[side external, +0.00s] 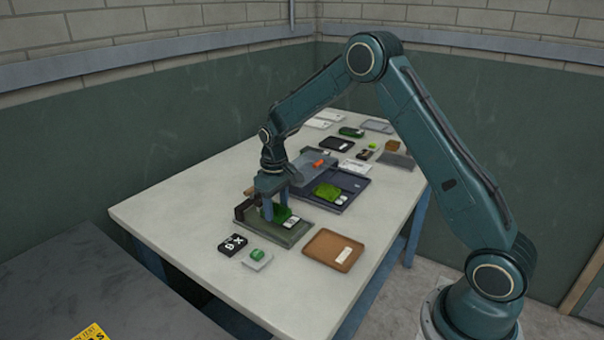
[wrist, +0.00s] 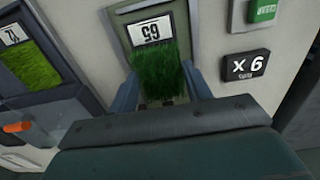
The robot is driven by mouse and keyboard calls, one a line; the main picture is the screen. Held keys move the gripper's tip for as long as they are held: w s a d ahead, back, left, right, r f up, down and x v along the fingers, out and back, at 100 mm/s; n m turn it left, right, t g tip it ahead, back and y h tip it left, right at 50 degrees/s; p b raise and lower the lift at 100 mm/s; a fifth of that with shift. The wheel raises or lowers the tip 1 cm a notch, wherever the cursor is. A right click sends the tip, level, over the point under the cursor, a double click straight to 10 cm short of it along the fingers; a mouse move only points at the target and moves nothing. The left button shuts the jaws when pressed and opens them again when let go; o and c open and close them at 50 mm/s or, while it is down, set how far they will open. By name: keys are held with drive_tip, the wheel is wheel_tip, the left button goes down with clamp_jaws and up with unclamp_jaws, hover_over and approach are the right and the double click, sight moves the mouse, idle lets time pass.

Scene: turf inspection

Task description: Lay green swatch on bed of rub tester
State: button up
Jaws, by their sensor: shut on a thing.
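My gripper (side external: 276,205) points down over the rub tester (side external: 283,232), a grey-green flat device near the front of the table. Its fingers are shut on a green swatch (side external: 281,212), with one finger on each side of the turf. The swatch is over the bed of the rub tester (wrist: 183,18). I cannot tell whether its underside touches the bed.
A brown tray (side external: 333,250) lies to the right. A black "x 6" block (side external: 232,245) and a green-button box (side external: 257,257) sit in front.

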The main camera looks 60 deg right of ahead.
sight(277, 208)
drive_tip(key=shift+f, duration=1.2)
drive_tip(key=shift+f, duration=0.15)
drive_tip(key=o, duration=0.9)
wheel_tip(277, 208, up, 11)
drive_tip(key=shift+r, duration=0.7)
